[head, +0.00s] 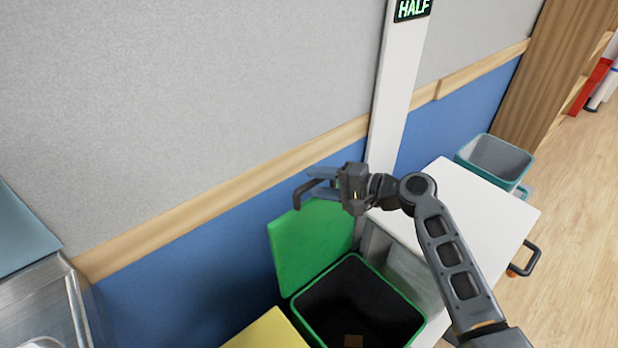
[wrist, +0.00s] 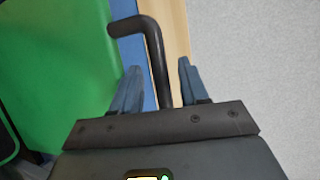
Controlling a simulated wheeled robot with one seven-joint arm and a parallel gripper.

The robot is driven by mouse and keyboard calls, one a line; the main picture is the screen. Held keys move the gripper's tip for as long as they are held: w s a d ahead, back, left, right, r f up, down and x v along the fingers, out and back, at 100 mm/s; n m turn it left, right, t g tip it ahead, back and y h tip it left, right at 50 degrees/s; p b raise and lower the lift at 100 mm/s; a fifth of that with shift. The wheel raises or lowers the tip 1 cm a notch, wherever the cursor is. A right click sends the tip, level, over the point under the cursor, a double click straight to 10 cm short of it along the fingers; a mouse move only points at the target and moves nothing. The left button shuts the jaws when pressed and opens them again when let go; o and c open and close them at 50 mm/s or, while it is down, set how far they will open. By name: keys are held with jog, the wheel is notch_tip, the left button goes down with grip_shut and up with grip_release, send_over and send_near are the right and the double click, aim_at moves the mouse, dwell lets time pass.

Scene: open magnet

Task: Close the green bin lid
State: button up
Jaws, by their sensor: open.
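The green bin lid (head: 312,240) stands raised and tilted back against the wall, open, at the back of the bin (head: 357,300). The bin has a green rim and a dark inside with a small brown item at the bottom. My gripper (head: 318,185) is at the top edge of the lid, with its fingers pointing left. In the wrist view the lid (wrist: 55,60) fills the left side, and a dark bent handle (wrist: 158,60) passes between the two open fingers of my gripper (wrist: 158,82). I cannot tell whether the fingers touch the handle.
A yellow surface (head: 268,332) is at the bin's front left. A white-topped unit (head: 470,215) with a dark handle stands to the right, with a grey-teal bin (head: 495,160) behind it. A white post (head: 397,100) rises behind my gripper.

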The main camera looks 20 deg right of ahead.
jog(key=shift+x, duration=1.55)
grip_shut()
